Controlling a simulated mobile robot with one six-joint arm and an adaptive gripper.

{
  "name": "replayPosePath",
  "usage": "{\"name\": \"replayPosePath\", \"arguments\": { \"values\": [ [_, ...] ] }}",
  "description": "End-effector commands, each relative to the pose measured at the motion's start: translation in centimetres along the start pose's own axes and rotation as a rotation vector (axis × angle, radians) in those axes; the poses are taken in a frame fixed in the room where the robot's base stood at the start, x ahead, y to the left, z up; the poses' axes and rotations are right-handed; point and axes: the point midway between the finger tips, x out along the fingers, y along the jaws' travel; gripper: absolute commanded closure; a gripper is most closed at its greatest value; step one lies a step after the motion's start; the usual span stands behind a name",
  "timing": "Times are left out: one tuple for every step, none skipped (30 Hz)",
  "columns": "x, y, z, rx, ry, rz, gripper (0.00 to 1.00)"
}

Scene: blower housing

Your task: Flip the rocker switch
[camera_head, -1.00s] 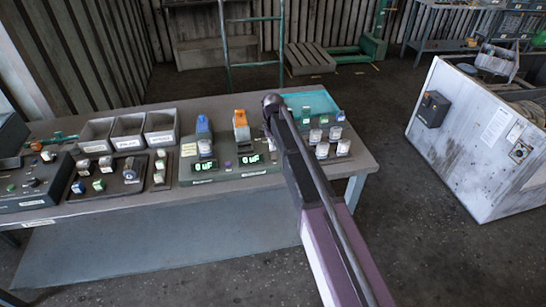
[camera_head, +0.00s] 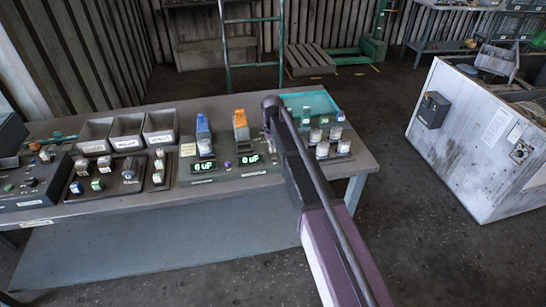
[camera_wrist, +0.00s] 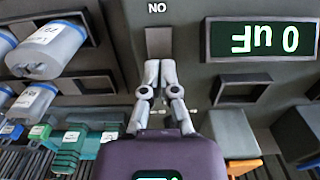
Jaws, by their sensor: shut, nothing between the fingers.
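The wrist view shows the bench unit upside down. A grey rectangular rocker switch (camera_wrist: 159,40) sits in its dark panel beside a label that reads ON when turned upright. My gripper (camera_wrist: 160,64) is shut and empty, its two fingertips side by side over the near end of the rocker. I cannot tell whether they touch it or which way it is tipped. In the head view my arm covers the rocker and most of the gripper. A green display (camera_wrist: 262,40) reading 0 uF is beside the switch; the displays also show in the head view (camera_head: 251,159).
The bench (camera_head: 115,222) carries grey bins (camera_head: 126,131), blue and orange parts, and white cylinders (camera_head: 322,150) close to the right of my arm. A white housing (camera_head: 478,140) with a dark box (camera_head: 433,109) stands farther right. The floor between is clear.

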Motion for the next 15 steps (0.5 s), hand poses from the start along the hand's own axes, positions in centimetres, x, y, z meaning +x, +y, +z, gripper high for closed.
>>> {"name": "replayPosePath", "arguments": {
  "values": [
    [0.11, -0.01, 0.0, 0.0, 0.0, 0.0, 1.0],
    [0.15, -0.01, 0.0, 0.0, 0.0, 0.0, 1.0],
    [0.19, -0.02, 0.0, 0.0, 0.0, 0.0, 1.0],
    [0.22, -0.02, 0.0, 0.0, 0.0, 0.0, 1.0],
    [0.25, -0.02, 0.0, 0.0, 0.0, 0.0, 1.0],
    [0.29, -0.02, 0.0, 0.0, 0.0, 0.0, 1.0],
    [0.32, -0.02, 0.0, 0.0, 0.0, 0.0, 1.0],
    [0.36, -0.02, 0.0, 0.0, 0.0, 0.0, 1.0],
    [0.4, -0.03, 0.0, 0.0, 0.0, 0.0, 1.0],
    [0.43, -0.03, 0.0, 0.0, 0.0, 0.0, 1.0],
    [0.46, -0.03, 0.0, 0.0, 0.0, 0.0, 1.0],
    [0.5, -0.03, 0.0, 0.0, 0.0, 0.0, 1.0],
    [0.53, -0.04, 0.0, 0.0, 0.0, 0.0, 1.0],
    [0.57, -0.04, 0.0, 0.0, 0.0, 0.0, 1.0],
    [0.61, -0.04, 0.0, 0.0, 0.0, 0.0, 1.0]
  ]
}}
